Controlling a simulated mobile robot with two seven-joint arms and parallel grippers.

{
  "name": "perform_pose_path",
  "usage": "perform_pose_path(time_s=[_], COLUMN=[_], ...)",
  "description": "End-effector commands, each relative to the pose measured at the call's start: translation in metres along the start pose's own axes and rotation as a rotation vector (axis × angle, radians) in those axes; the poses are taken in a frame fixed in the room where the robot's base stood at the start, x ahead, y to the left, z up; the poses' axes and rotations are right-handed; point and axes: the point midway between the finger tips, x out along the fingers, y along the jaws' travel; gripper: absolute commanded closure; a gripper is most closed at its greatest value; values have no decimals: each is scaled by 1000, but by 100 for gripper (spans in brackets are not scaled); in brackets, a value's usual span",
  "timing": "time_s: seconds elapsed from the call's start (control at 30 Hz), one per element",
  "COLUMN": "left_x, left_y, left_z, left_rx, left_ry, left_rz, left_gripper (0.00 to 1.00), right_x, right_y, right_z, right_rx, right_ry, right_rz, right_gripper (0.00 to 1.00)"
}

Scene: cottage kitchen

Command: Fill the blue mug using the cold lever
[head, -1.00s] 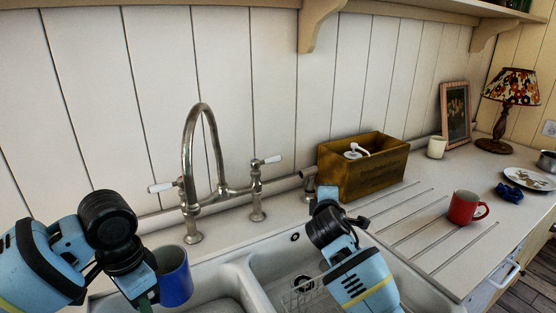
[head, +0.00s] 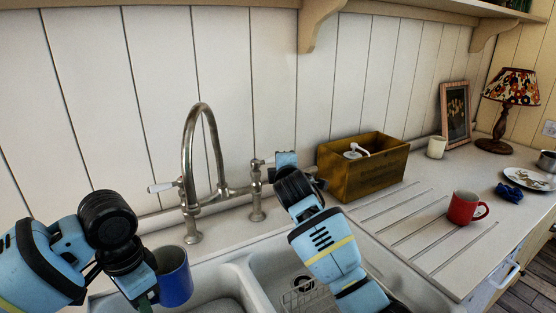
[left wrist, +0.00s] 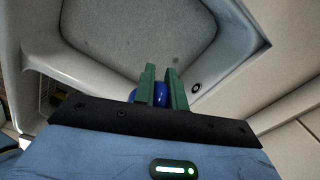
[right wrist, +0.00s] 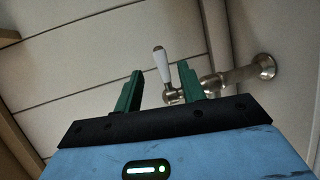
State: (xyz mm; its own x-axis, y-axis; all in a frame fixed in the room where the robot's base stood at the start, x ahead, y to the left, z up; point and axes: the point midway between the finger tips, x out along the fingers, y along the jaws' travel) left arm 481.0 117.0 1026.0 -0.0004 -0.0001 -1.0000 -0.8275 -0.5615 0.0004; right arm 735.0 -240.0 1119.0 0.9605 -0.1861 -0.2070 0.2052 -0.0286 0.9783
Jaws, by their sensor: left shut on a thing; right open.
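The blue mug (head: 174,276) is over the left basin, near the tap. My left gripper (left wrist: 162,88) is shut on the blue mug; in the left wrist view only a strip of blue shows between the fingers. The brass tap (head: 188,140) has a curved spout and two white levers. The left lever (head: 164,186) is clear to see. The right lever is mostly hidden behind my right gripper (head: 285,160) in the head view. In the right wrist view a white lever (right wrist: 161,64) stands between the open fingers of my right gripper (right wrist: 163,88), a little beyond their tips.
A wooden box (head: 365,170) stands right of the tap, close to my right gripper. A red mug (head: 464,208) is on the grooved drainboard. A wire rack (head: 300,295) lies in the right basin. A plate (head: 528,179) and lamp (head: 507,95) are far right.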

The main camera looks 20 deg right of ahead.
Motion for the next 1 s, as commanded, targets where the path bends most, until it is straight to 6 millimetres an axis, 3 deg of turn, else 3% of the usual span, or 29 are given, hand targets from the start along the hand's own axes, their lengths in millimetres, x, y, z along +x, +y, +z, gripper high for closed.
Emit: perform_pose_path(time_s=[0.5, 1.0], left_x=[-1, -1], left_y=[0, 0], left_z=[0, 0], left_rx=[0, 0], left_ry=[2, 2], left_rz=[-1, -1], left_gripper=[100, 100], right_x=[51, 81], right_y=[1, 1], right_z=[0, 0], right_rx=[2, 1], right_ry=[0, -1], right_rz=[0, 1], right_gripper=[60, 60])
